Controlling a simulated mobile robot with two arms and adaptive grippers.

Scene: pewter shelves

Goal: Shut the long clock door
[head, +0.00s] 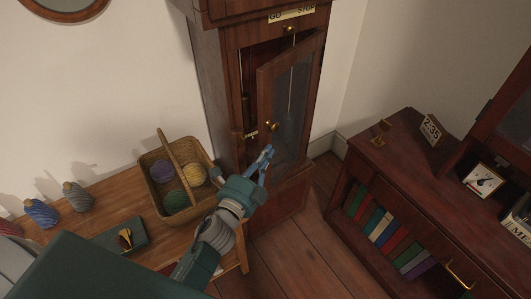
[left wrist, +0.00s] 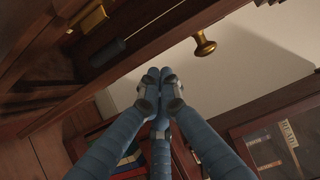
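The tall wooden clock case stands at the back, and its long glazed door (head: 290,95) hangs ajar, swung out on its right side. A dark gap shows along the door's left edge. The door's round brass knob (head: 272,126) also shows in the left wrist view (left wrist: 205,43). My left gripper (head: 267,152) is just below the knob, in front of the lower door, apart from the knob. In the left wrist view its blue fingers (left wrist: 160,80) come together at the tips with nothing between them. My right gripper is out of view.
A wooden bench on the left holds a yarn basket (head: 202,207), thread spools (head: 41,213) and a dark tray (head: 110,240). A low bookcase (head: 400,165) with a calendar block (head: 431,128) stands at right. Bare floor lies between.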

